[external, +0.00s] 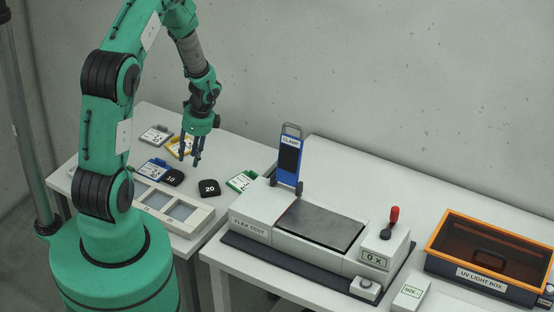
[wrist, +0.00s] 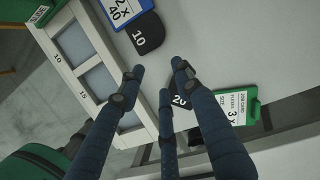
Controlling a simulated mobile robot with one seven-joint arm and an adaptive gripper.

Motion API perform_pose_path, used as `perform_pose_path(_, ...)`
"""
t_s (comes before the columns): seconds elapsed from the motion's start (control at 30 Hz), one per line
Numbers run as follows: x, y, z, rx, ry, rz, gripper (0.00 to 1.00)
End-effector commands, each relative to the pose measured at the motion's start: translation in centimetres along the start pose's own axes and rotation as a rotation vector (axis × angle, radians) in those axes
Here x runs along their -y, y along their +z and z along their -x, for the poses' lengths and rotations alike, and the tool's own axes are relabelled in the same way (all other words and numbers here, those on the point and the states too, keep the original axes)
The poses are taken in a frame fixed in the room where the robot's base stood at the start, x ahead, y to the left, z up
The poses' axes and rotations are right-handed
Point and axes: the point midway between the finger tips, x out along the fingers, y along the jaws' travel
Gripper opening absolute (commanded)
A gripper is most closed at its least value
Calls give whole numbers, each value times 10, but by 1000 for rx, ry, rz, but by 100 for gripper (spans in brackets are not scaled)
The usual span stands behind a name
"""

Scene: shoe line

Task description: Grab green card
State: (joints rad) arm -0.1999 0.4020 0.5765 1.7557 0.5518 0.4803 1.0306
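The green card (external: 241,181) lies flat near the right edge of the left table, beside the flex test machine. It reads "JOB CARD" and "3 x" in the wrist view (wrist: 238,108), at the right, with a green clip along its edge. My gripper (external: 194,160) hangs above the table, to the left of the green card and apart from it. Its three dark fingers are spread and empty in the wrist view (wrist: 160,78). The fingers partly hide the black "20" block (wrist: 180,103), which lies between them and the card.
The black "20" block (external: 209,187) and "10" block (external: 172,178) lie near a blue card (external: 153,167). A yellow card (external: 178,147) and grey card (external: 155,135) lie behind. A pale tray (external: 201,220) is in front. The flex test machine (external: 262,209) stands right of the green card.

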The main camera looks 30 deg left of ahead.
Motion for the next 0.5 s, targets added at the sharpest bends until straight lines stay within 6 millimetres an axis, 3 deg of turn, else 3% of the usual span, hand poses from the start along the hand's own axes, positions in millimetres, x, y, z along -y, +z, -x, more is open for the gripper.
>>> perform_pose_path(0.33, 2, -2, 1, -2, -1, -7, 38)
perform_pose_path(0.5, 16, -17, 7, -15, -5, -52, 38)
